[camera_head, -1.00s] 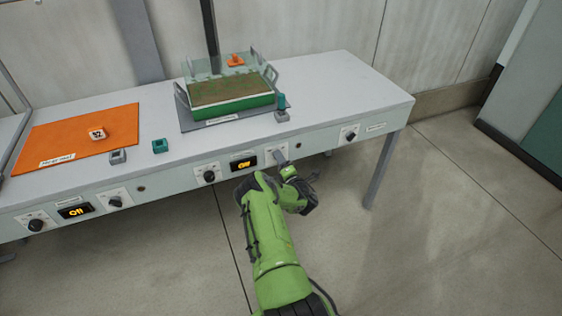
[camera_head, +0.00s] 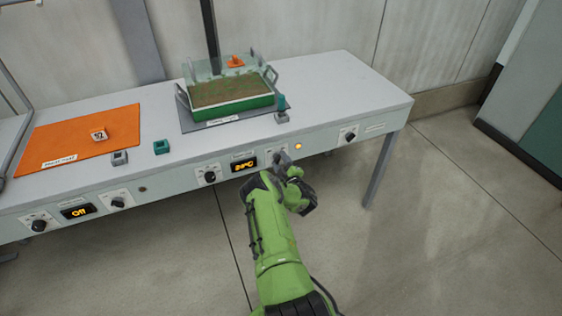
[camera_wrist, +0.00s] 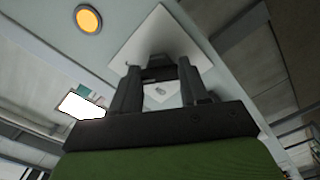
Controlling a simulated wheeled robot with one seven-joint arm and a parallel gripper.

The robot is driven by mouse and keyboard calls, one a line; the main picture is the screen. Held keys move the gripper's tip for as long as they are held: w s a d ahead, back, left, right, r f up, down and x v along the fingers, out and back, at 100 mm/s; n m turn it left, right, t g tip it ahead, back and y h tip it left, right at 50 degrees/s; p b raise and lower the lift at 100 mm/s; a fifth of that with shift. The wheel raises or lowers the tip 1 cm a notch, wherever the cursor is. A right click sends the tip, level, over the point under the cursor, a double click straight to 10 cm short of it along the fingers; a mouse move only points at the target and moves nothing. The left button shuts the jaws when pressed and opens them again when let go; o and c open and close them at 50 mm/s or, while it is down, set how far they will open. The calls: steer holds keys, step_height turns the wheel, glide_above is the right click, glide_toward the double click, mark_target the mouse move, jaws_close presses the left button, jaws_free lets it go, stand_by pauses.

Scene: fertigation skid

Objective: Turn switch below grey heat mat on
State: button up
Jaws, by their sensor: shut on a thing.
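The grey heat mat (camera_head: 187,121) lies on the bench under a green-based tray (camera_head: 232,108) of soil with clear sides. On the bench front below it, the display (camera_head: 244,165) is lit with an orange reading that looks like a temperature. A lamp (camera_head: 298,146) right of the switch glows amber; it also shows in the wrist view (camera_wrist: 88,19). My gripper (camera_head: 283,158) is at the switch plate right of the display. In the wrist view, its two fingers (camera_wrist: 160,95) are closed around the switch knob in front of the white plate (camera_wrist: 150,38); the knob is mostly hidden.
Another knob (camera_head: 209,176) sits left of the lit display, and one (camera_head: 350,136) at the right end. The orange mat (camera_head: 70,145) has its own display (camera_head: 78,211) reading Off. Small grey and teal blocks stand on the bench. The floor at right is clear.

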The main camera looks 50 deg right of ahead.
steer(key=shift+f+m, duration=0.1)
steer(key=shift+m, duration=0.9)
steer(key=o, duration=1.1)
steer(key=shift+c, duration=0.2)
steer(key=p+v, duration=0.7)
steer(key=v, duration=0.9)
steer(key=shift+w, duration=0.1)
